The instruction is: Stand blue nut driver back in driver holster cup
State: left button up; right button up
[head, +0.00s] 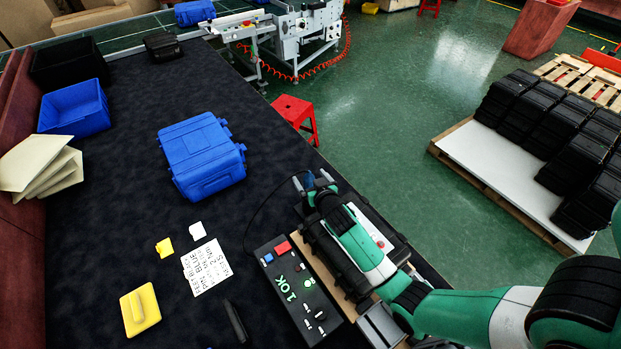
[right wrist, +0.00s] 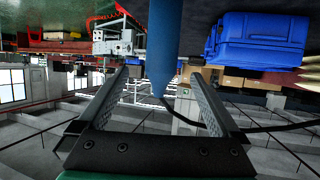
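My right gripper (head: 315,183) is beyond the black case at the mat's right edge, its arm coming in from the lower right. In the right wrist view, a blue cylinder that looks like the blue nut driver (right wrist: 162,45) stands upright between the fingers of my gripper (right wrist: 160,85). Gaps show on both sides, so the fingers look open. I cannot make out the holster cup for certain. My left gripper is not in view.
A control box (head: 290,285) with buttons and a lit green mark stands beside the black case (head: 335,250). A thin black cable (head: 254,215) loops toward the gripper. A blue case (head: 200,155), a handwritten sheet (head: 206,267) and yellow pieces (head: 140,309) lie left. The mat's centre has free room.

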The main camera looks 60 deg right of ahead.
dwell(0.3)
jog(key=s+a+r+p, duration=0.3)
jog(key=a+r+p, duration=0.1)
jog(key=r+p, duration=0.65)
jog(key=f+p+v, duration=0.1)
jog(key=p+v, duration=0.2)
jog(key=v, duration=0.6)
jog(key=shift+s+a, duration=0.25)
jog(key=shift+a, duration=0.1)
